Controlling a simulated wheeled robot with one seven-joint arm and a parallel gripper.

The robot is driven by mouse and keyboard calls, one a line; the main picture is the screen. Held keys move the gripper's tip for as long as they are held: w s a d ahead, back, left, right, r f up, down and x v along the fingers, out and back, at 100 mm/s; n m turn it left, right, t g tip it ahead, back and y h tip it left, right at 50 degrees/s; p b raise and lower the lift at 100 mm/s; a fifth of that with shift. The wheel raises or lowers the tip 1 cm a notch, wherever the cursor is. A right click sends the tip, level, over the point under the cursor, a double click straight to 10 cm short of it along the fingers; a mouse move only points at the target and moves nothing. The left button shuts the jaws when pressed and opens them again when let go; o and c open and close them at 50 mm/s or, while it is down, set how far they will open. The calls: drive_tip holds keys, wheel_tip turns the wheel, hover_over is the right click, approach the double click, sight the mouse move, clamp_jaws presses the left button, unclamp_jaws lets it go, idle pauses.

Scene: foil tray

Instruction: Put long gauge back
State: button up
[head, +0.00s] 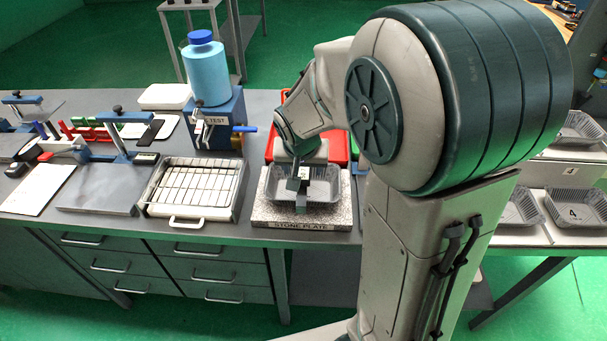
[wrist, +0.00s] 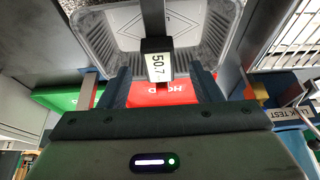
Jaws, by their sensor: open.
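The long gauge (wrist: 158,62) shows in the wrist view as a dark bar with a display reading 50.7. Its display end sits between the two fingers of my gripper (wrist: 162,88), with the fingers apart on either side. The bar runs across the foil tray (wrist: 100,28). In the head view my gripper (head: 300,186) is low over the foil tray (head: 328,190), which rests on the stone plate (head: 265,214). The gauge is small and partly hidden there by my wrist, so I cannot tell whether it touches the tray.
A red tray (head: 337,143) lies behind the stone plate. A wire rack (head: 195,187) and the blue leak test box (head: 220,130) with a bottle (head: 206,72) stand to the left. Farther left are bench stands (head: 110,190). Foil trays (head: 577,208) sit at the right.

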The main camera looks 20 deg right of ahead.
sight(303, 172)
drive_tip(key=shift+x, duration=2.3)
drive_tip(key=shift+w+d+r, duration=0.1)
drive_tip(key=c, duration=1.2)
drive_tip(key=shift+c, duration=0.2)
